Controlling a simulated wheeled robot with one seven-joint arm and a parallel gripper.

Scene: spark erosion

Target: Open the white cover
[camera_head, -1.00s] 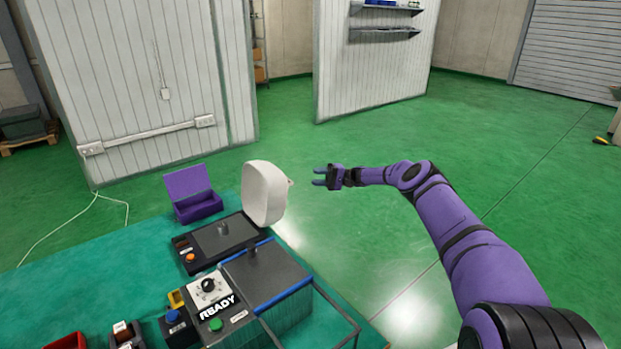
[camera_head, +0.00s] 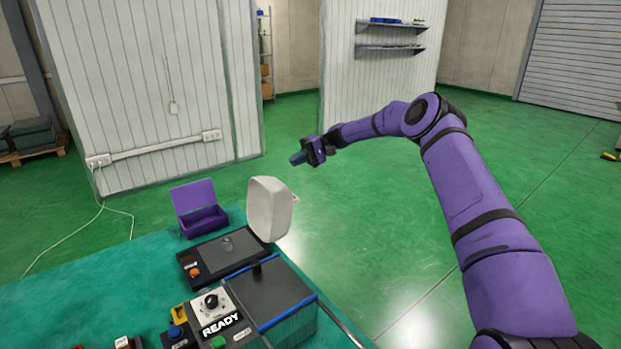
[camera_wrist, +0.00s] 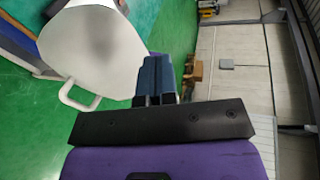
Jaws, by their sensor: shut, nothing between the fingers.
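The white cover (camera_head: 269,209) stands tilted up at the back right of the black-topped unit (camera_head: 222,252) on the bench, so the unit's top lies exposed. In the wrist view the cover (camera_wrist: 97,45) fills the upper left, and its white handle (camera_wrist: 78,97) sticks out at its lower edge. My gripper (camera_head: 298,159) is beyond and above the cover, to its right, over the green floor. Its blue fingers (camera_wrist: 155,78) are together and empty. They show apart from the handle.
An open purple box (camera_head: 203,216) stands left of the cover. A dark block with a knob (camera_head: 263,291) and a control panel marked READY (camera_head: 216,312) are at the front. A white panelled wall (camera_head: 150,90) stands behind.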

